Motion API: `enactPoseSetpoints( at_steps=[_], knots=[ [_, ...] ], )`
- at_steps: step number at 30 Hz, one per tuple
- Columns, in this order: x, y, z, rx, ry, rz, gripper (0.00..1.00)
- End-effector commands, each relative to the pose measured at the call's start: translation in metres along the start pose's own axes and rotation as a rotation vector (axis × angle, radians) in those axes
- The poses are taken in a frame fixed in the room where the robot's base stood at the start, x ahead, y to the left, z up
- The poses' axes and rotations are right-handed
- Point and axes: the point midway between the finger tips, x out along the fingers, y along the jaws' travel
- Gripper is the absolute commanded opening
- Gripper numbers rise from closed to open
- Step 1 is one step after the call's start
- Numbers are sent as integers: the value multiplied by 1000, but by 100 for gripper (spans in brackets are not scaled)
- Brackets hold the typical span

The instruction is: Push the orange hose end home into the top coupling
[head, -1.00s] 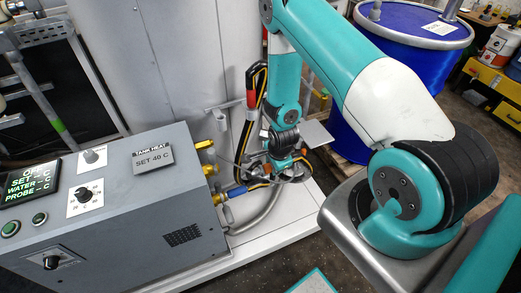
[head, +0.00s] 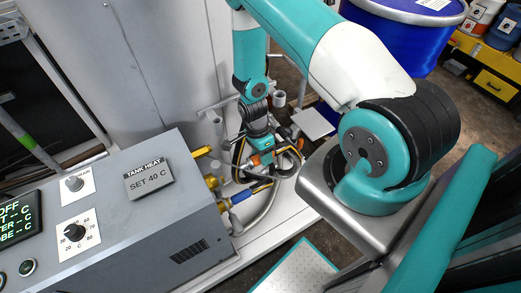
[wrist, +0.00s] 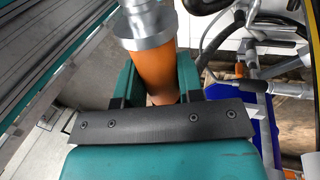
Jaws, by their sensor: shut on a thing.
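My gripper (head: 262,158) is low beside the heater box, right of its brass couplings. In the wrist view, my gripper (wrist: 158,82) is shut on the orange hose end (wrist: 156,68), one finger on each side. A grey metal fitting (wrist: 143,28) on the hose end points away from the palm, its tip cut off by the picture edge. A small orange patch of the hose end shows in the head view (head: 256,160). The top coupling (head: 203,152) is brass and sticks out of the box side. The hose end appears apart from it.
The grey heater box (head: 130,215) fills the lower left. A blue hose (head: 240,197) sits on a lower brass coupling (head: 224,205). Black striped hose loops around my gripper. A grey hook (head: 215,106) is on the wall behind. A blue drum (head: 400,45) stands at the back right.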

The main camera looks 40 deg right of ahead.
Motion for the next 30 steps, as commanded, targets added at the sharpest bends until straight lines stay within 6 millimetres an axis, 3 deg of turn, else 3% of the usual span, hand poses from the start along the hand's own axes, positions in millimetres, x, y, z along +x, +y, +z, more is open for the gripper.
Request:
enactPoseSetpoints(
  at_steps=[19, 30],
  knots=[
    [-1, 0, 52, 4, -2, -2, 0],
    [-4, 0, 51, 6, -2, -2, 0]
  ],
)
